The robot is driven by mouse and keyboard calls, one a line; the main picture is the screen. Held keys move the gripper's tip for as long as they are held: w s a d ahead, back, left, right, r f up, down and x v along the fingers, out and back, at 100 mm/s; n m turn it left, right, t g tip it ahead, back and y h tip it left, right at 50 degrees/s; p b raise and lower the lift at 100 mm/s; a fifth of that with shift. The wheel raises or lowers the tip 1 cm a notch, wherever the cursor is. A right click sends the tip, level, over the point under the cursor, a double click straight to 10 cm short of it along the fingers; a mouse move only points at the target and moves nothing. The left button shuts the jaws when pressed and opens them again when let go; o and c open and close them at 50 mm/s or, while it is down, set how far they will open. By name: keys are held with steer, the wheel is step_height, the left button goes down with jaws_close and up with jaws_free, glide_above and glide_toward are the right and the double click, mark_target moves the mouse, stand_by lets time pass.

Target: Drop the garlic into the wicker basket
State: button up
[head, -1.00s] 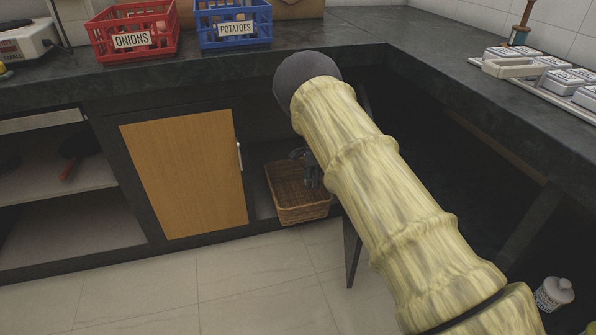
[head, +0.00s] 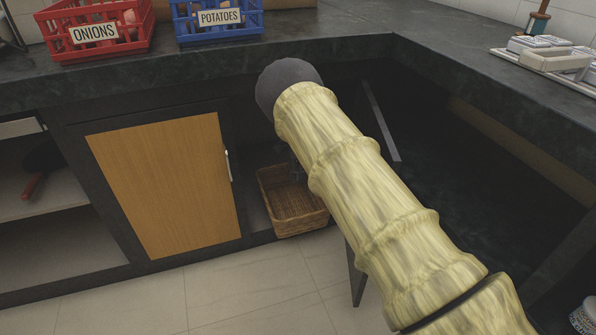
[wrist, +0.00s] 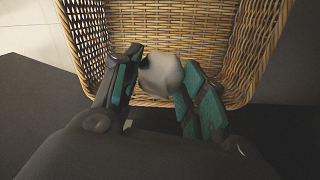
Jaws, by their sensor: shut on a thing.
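The wicker basket (head: 292,222) sits on the low shelf of the open cupboard in the head view, partly behind my arm. In the wrist view the basket (wrist: 190,22) opens in front of my gripper. My gripper (wrist: 158,82) is shut on a whitish rounded thing, the garlic (wrist: 160,74), held between its two fingers. The garlic shows against the near wall or rim of the basket; I cannot tell its exact height over the basket floor. In the head view the garlic is hidden and the gripper is mostly hidden behind my arm.
A wooden cupboard door (head: 165,185) stands left of the basket. A dark counter (head: 200,70) runs above, with a red onions crate (head: 97,33) and a blue potatoes crate (head: 219,20). A tray of white containers (head: 550,58) is at the right. Tiled floor is clear in front.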

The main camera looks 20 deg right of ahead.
step_height(320, 180, down, 5)
steer(key=b, duration=0.3)
steer(key=shift+f+b, duration=0.2)
steer(key=shift+b, duration=0.2)
steer(key=o, duration=1)
